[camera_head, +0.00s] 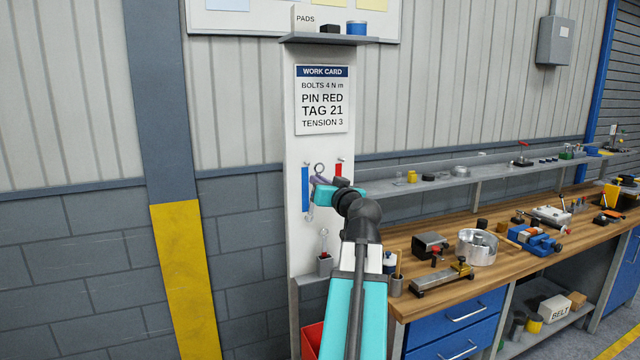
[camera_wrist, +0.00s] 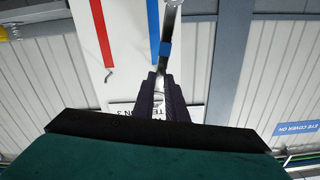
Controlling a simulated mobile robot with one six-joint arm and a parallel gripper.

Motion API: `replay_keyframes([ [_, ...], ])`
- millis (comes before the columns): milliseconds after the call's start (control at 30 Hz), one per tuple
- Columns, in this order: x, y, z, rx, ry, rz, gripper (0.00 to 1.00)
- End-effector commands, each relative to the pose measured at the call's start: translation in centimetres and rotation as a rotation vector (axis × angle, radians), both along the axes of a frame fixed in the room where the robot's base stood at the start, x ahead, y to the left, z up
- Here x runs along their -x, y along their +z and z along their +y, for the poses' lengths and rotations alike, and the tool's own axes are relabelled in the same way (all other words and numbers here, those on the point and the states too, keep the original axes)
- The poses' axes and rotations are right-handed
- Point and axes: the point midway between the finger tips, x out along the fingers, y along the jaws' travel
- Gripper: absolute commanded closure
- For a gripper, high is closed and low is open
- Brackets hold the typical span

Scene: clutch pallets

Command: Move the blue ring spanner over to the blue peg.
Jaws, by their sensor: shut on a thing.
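My gripper (camera_head: 323,181) is shut on the blue ring spanner (camera_wrist: 165,48), a silver spanner with a blue band, in front of the white panel (camera_head: 293,240). In the wrist view the fingers (camera_wrist: 160,97) hold its shaft, and the shaft runs up out of the picture. In the head view a grey ring (camera_head: 319,164) shows just above the fingers. A blue strip (camera_head: 305,188) is on the panel, left of my gripper; a small peg (camera_head: 305,163) shows at its top. I cannot tell whether the spanner touches that peg.
A red strip (camera_head: 339,169) with its own hook (camera_wrist: 109,75) is beside the blue one. Below, a grey holder (camera_head: 325,266) on the panel has a tool upright in it. A shelf (camera_head: 330,39) juts out above. The wooden bench (camera_head: 440,312) at right is cluttered.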

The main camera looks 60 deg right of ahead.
Motion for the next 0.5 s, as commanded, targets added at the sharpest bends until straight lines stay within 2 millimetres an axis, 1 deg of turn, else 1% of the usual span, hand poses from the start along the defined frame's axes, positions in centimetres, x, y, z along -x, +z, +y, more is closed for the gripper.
replay_keyframes([
  [500, -0.75, 0.01, -0.48, -0.001, 0.002, -0.001, 1.00],
])
